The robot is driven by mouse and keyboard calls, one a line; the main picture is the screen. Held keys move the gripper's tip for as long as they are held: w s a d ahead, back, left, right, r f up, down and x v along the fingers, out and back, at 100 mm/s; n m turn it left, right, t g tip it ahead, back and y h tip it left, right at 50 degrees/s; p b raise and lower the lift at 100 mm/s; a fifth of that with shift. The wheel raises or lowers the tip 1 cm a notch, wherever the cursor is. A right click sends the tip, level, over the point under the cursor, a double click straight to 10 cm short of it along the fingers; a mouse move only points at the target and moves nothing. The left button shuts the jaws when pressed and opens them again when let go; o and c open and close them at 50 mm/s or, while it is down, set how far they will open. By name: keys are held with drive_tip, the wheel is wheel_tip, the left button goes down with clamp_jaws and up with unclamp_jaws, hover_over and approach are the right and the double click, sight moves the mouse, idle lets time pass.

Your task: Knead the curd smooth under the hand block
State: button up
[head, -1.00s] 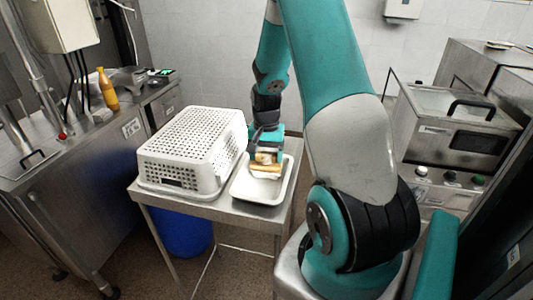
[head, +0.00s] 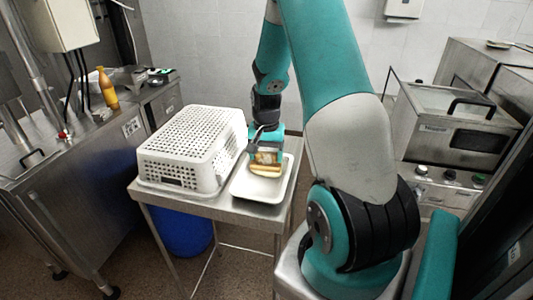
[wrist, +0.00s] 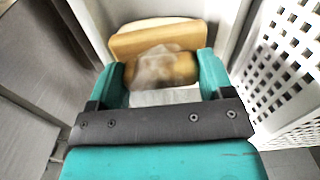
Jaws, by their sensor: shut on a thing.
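My gripper (head: 266,153) points down over a white tray (head: 258,196) on the steel table. It is shut on the wooden hand block (head: 266,168). In the wrist view the teal fingers of my gripper (wrist: 160,68) flank the brown upper part of the hand block (wrist: 180,70), and a tan slab-like part shows just beyond. A blurred whitish patch covers some of the brown part. A pale edge, perhaps the curd (wrist: 150,22), shows past the slab. The curd is mostly hidden under the block; I cannot tell its surface.
An upturned white perforated basket (head: 194,143) stands close left of the tray. The steel table (head: 210,207) has little free room around them. A blue bin (head: 183,232) is underneath. A steel counter with an orange bottle (head: 108,89) is left, and a steel machine (head: 455,130) right.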

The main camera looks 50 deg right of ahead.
idle(0.3)
drive_tip(key=shift+r+p, duration=2.8)
drive_tip(key=shift+r, duration=0.65)
